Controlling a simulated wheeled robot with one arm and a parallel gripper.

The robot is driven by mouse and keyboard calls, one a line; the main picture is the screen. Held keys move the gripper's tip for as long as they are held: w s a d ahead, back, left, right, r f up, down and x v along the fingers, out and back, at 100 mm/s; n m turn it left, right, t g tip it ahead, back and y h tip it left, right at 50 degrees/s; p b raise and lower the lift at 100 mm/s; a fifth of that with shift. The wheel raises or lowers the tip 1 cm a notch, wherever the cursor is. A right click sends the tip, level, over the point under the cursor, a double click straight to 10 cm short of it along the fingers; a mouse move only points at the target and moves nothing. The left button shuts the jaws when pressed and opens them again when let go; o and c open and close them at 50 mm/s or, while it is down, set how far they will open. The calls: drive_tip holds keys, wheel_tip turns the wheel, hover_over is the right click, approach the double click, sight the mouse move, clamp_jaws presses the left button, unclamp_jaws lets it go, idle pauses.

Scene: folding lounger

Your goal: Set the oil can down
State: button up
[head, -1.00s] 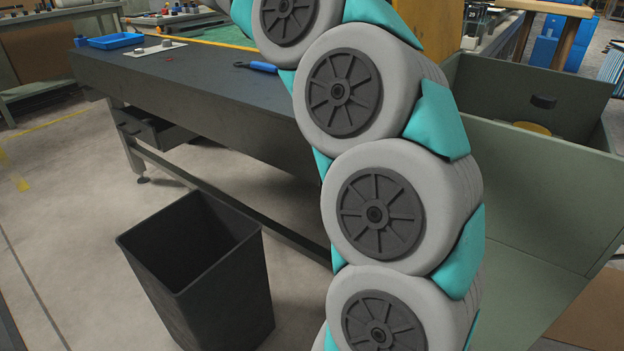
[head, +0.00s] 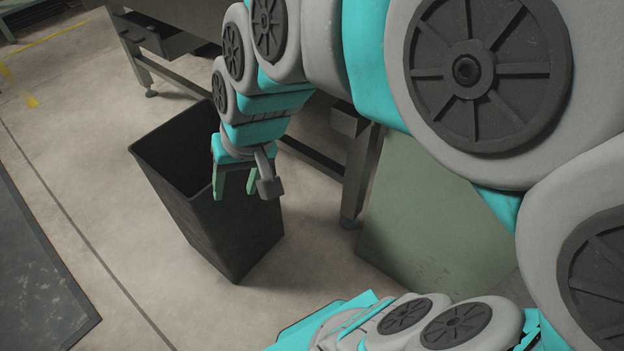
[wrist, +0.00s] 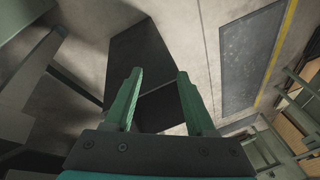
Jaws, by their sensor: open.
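No oil can shows in either view. My gripper (head: 234,192) hangs at the end of the arm in the head view, in front of the upper right part of a dark bin. Its two green fingers are apart with nothing between them. In the wrist view, my gripper (wrist: 159,73) also shows spread fingers, with the dark bin behind them. I cannot tell the exact gap between the fingers and the bin.
The dark open-topped bin (head: 225,235) stands on the floor. A workbench (head: 190,22) is behind it, and a green-grey panel (head: 430,225) stands to the right. A dark floor mat (head: 35,270) lies at left. The floor between mat and bin is clear.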

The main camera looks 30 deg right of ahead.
drive_tip(key=s+d+f+g+h, duration=0.1)
drive_tip(key=s+d+f+g, duration=0.1)
drive_tip(key=s, duration=0.5)
drive_tip(key=s+d+f+n+g+h, duration=0.1)
drive_tip(key=s+d+f, duration=0.3)
drive_tip(key=s, duration=0.4)
drive_tip(key=shift+d+g, duration=0.6)
drive_tip(key=shift+g, duration=0.3)
drive_tip(key=shift+f, duration=0.1)
